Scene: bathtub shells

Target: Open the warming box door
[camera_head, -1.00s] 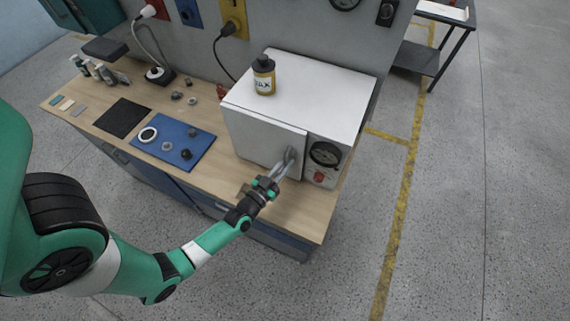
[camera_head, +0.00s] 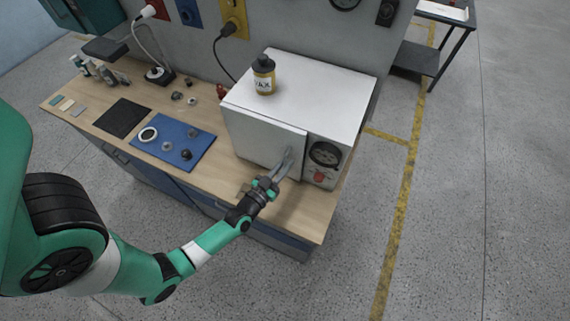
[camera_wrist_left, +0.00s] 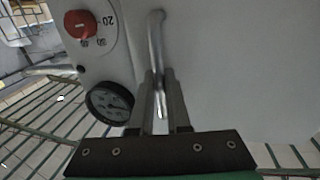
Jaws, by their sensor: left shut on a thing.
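The warming box (camera_head: 325,88) is a white box on the workbench. Its door (camera_head: 255,136) covers the left part of the front and looks closed or nearly so; I cannot tell if there is a small gap. A bar handle (camera_wrist_left: 156,38) is on the door's right side. My left gripper (camera_head: 285,163) reaches it from the front. In the left wrist view, the left gripper (camera_wrist_left: 160,90) has its two fingers shut on either side of the handle. The fingers hide part of the handle in the head view. My right gripper is not in view.
A yellow bottle with a dark cap (camera_head: 264,76) stands on top of the box. A dial (camera_head: 324,154) and red knob (camera_head: 319,178) are right of the door. A blue mat (camera_head: 172,136) with small parts lies left of the box. The floor in front is clear.

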